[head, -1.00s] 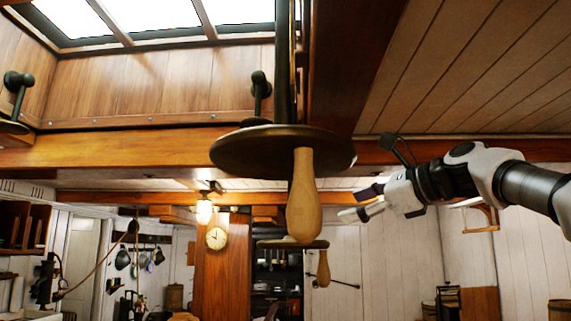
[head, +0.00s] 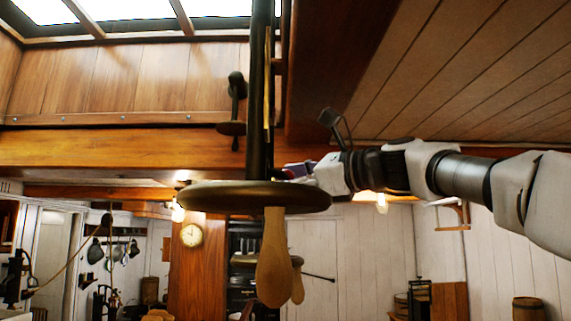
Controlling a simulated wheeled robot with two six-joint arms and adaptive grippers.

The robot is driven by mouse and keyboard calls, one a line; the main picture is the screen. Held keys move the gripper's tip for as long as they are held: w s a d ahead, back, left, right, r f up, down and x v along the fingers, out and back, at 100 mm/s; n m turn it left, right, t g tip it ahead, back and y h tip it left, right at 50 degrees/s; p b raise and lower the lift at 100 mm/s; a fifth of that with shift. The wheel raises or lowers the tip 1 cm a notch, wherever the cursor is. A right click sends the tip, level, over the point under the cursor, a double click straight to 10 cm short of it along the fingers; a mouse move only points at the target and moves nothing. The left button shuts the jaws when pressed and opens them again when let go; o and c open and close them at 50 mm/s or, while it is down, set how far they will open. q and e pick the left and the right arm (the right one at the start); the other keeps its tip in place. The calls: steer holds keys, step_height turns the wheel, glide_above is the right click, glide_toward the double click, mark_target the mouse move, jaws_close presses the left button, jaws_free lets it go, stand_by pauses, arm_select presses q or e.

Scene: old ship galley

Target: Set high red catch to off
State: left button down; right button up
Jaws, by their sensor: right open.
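I cannot make out a red catch in the head view. A dark vertical pole (head: 261,90) hangs from the skylight with a dark round disc (head: 225,197) at its foot. A pale wooden handle (head: 273,262) hangs below the disc. My right gripper (head: 291,172) reaches in from the right, beside the pole and just above the disc's right part in the picture. It is open, with its fingertips partly hidden near the disc's edge. I cannot tell whether it touches anything. My left gripper is out of view.
A wooden beam (head: 110,150) crosses behind the pole, below the skylight. A second dark fitting (head: 235,100) is on the panelling to the left. A second wooden handle (head: 297,285) hangs farther back. A clock (head: 191,235) is on a post.

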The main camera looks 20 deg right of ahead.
steer(key=shift+w+f, duration=0.2)
steer(key=shift+w, duration=0.25)
steer(key=shift+c, duration=0.3)
steer(key=shift+s+r, duration=0.1)
steer(key=shift+s, duration=0.1)
steer(key=c, duration=1.1)
jaws_close()
steer(key=shift+w+d, duration=0.15)
